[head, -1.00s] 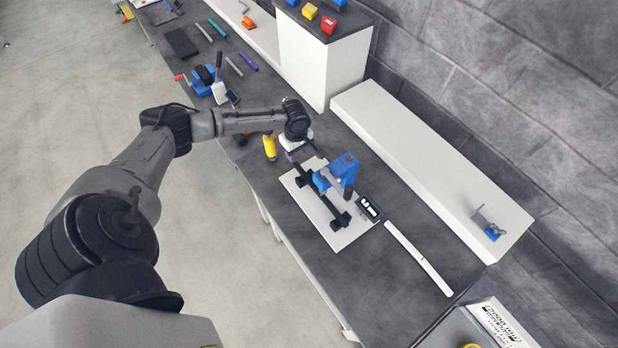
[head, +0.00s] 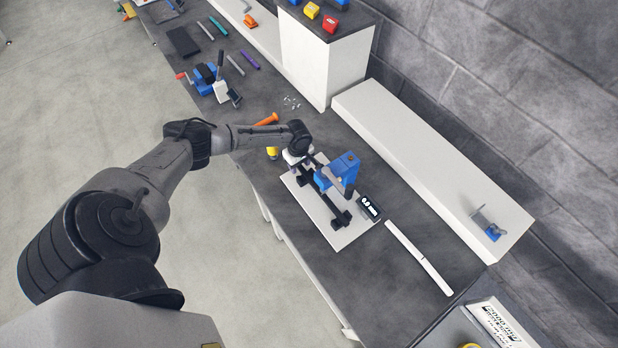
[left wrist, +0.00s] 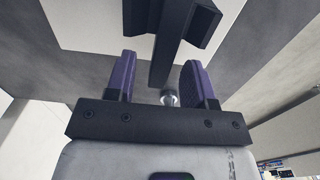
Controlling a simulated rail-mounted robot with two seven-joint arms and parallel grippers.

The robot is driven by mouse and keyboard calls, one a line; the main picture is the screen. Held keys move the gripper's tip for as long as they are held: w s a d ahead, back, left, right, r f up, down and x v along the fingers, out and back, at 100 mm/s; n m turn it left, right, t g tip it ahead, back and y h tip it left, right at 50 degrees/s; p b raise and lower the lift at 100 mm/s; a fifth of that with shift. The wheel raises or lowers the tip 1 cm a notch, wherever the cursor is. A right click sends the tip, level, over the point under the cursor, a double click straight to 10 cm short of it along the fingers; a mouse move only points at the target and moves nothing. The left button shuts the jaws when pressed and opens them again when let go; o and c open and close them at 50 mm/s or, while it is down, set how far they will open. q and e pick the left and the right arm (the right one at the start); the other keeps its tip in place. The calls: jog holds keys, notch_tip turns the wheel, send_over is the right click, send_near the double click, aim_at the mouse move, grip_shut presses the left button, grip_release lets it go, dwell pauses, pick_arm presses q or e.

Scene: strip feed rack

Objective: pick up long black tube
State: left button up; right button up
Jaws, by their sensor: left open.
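The long black tube (head: 328,195) lies on black supports on a white board (head: 352,235) in the head view. My left gripper (head: 297,160) is at the tube's far-left end and hides that end there. In the left wrist view, the open purple fingers (left wrist: 160,72) stand on either side of the black tube (left wrist: 164,62), with visible gaps. A small shiny round piece (left wrist: 170,97) shows between the fingers near the tube's end. My right gripper is not in view.
A blue press-like device (head: 342,172) stands right beside the tube. A small black display (head: 369,208) and a white strip (head: 418,258) lie to the right.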

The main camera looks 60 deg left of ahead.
pick_arm(q)
jog(key=shift+c, duration=0.2)
grip_shut()
jog(key=shift+r, duration=0.15)
dwell(0.3)
jog(key=shift+r, duration=0.45)
jog(key=shift+s+r, duration=0.3)
jog(key=shift+r, duration=0.3)
jog(key=shift+s+r, duration=0.25)
jog(key=shift+r, duration=0.35)
jog(key=s+b, duration=0.1)
jog(key=s, duration=1.6)
jog(key=shift+d, duration=0.4)
jog(key=shift+w+f, duration=0.1)
jog(key=shift+f, duration=0.15)
jog(key=shift+f, duration=0.3)
